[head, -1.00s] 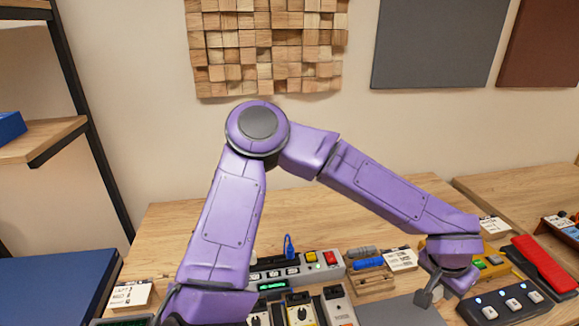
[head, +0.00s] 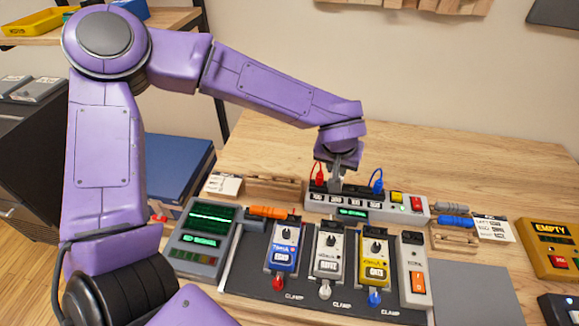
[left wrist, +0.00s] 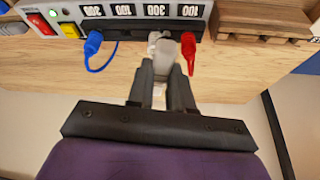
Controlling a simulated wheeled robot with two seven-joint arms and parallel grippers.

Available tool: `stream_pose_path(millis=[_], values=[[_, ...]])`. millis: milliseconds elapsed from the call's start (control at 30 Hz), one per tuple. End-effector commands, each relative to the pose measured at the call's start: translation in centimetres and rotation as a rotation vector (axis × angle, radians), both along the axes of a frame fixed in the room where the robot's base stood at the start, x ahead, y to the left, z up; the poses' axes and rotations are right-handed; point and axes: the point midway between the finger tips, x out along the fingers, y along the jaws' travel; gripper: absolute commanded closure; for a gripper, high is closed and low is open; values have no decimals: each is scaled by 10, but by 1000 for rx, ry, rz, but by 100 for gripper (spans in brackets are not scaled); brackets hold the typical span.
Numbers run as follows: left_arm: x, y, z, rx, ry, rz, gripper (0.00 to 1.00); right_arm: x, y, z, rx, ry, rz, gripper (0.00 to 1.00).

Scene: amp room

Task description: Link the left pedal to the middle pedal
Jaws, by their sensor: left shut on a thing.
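The blue left pedal (head: 283,252) and the pale grey middle pedal (head: 328,254) stand side by side on the dark pedalboard (head: 258,286), a narrow gap between them. My left gripper (head: 338,180) is at the left part of the power supply (head: 400,215), behind the pedals. In the left wrist view my left gripper (left wrist: 163,80) is shut on a pale grey plug (left wrist: 162,42) at the supply's dark socket strip, close beside a red plug (left wrist: 189,52). I cannot tell how deep the grey plug sits. My right gripper is out of view.
A blue plug with a cable (head: 377,180) stands at the supply's right. A yellow pedal (head: 373,262) and an orange-switched pedal (head: 414,270) stand right of the middle pedal. An orange-handled tool (head: 268,212) lies behind the left pedal. The table behind the supply is clear.

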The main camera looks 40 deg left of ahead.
Motion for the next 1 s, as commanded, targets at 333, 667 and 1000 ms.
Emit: stream_pose_path(millis=[333, 667, 1000], values=[[-25, 7, 1, 7, 3, 1094, 100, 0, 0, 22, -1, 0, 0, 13], [-50, 11, 2, 6, 18, 2289, 100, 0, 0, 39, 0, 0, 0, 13], [-74, 14, 7, -7, -31, -2925, 100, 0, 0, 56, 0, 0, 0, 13]])
